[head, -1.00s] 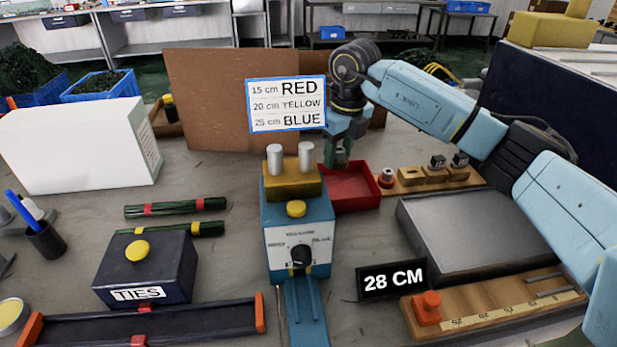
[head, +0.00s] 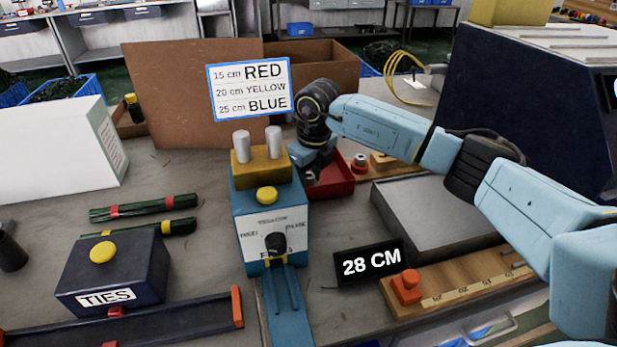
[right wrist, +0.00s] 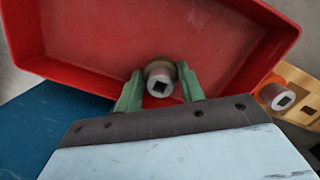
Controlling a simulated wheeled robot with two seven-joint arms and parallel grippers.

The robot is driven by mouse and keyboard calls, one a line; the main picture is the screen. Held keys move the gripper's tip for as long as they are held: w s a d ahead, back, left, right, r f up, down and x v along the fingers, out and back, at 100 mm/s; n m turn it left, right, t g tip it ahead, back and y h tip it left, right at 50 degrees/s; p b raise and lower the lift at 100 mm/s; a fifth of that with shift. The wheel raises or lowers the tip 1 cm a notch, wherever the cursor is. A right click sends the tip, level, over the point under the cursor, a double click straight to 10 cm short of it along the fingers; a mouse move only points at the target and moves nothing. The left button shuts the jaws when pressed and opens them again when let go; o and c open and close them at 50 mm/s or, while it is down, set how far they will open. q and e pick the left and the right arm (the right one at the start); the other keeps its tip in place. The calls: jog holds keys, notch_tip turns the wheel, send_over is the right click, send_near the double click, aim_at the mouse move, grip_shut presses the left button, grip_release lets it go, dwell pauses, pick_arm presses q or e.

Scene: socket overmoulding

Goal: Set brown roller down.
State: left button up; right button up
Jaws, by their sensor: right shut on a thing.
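My right gripper (right wrist: 160,88) is shut on the brown roller (right wrist: 161,69), with one green finger on each side of it. The roller has a grey end face with a square hole and a brownish rim. It is over the inside of the red tray (right wrist: 100,75); I cannot tell whether it touches the tray floor. In the head view my right gripper (head: 304,176) is low beside the tray (head: 341,186), behind the blue machine (head: 240,205). The roller is hidden there. My left gripper is not in view.
A wooden rack (right wrist: 300,77) with another roller (right wrist: 275,97), orange-rimmed, stands right of the tray. The machine with its two grey posts stands close left of my gripper. A brown board (head: 180,95) and a sign (head: 249,90) stand behind.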

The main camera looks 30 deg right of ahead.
aim_at(313, 178)
jog(key=shift+f, duration=0.1)
jog(key=o, duration=0.7)
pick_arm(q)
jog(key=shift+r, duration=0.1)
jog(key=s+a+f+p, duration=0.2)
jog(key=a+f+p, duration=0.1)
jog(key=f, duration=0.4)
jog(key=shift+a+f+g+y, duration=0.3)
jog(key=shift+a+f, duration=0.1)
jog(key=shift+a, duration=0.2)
pick_arm(e)
notch_tip(313, 178, up, 12)
jog(key=s, duration=0.1)
jog(key=shift+s+d, duration=0.15)
jog(key=shift+d, duration=0.1)
